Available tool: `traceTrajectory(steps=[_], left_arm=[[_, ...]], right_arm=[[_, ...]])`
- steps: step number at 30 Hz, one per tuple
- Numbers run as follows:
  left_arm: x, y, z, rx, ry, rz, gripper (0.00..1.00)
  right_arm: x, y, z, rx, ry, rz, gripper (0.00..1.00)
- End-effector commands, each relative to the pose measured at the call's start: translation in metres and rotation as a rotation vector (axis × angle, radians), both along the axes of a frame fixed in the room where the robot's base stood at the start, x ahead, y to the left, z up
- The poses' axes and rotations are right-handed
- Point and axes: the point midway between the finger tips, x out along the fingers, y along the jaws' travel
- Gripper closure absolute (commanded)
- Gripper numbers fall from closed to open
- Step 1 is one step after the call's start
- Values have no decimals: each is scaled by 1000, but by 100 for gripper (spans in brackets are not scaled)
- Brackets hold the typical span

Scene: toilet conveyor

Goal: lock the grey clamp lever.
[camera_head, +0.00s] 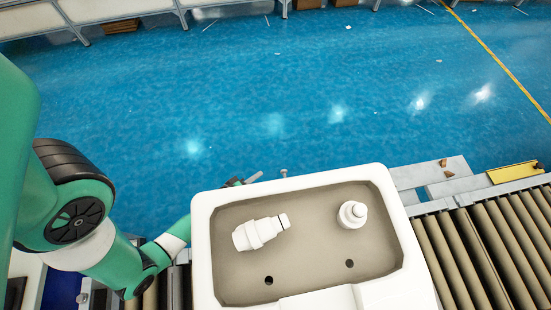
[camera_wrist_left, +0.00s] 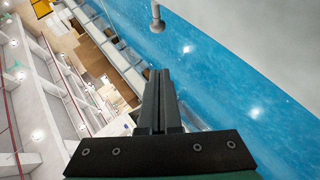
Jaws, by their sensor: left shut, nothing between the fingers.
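A small grey post with a rounded end (camera_head: 284,172), which looks like the clamp lever, stands just beyond the far edge of the white toilet tank (camera_head: 202,245). In the left wrist view the post (camera_wrist_left: 157,18) hangs in from the top edge, ahead of my fingertips and apart from them. My left gripper (camera_head: 258,175) is at the tank's far left corner, to the left of the post. It also shows in the left wrist view (camera_wrist_left: 158,75), where its fingers are together and empty. The lever's base is hidden behind the tank. My right gripper is not in view.
Two white fittings, one lying (camera_head: 258,233) and one upright (camera_head: 352,214), are inside the tank. The roller conveyor (camera_head: 480,245) runs to the right, with a yellow block (camera_head: 514,172) on its far side. Open blue floor (camera_head: 300,90) lies beyond.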

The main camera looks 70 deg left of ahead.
Motion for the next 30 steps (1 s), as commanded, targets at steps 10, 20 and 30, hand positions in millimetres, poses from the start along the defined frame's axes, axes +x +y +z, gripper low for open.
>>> traceTrajectory(steps=[10, 20, 30], left_arm=[[57, 26, -36, 0, 1, -6, 100], [79, 16, -55, 0, 0, -2, 100], [80, 16, -57, 1, 0, -1, 100]], right_arm=[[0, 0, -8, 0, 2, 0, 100], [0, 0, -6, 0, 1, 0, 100], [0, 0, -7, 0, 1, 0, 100]])
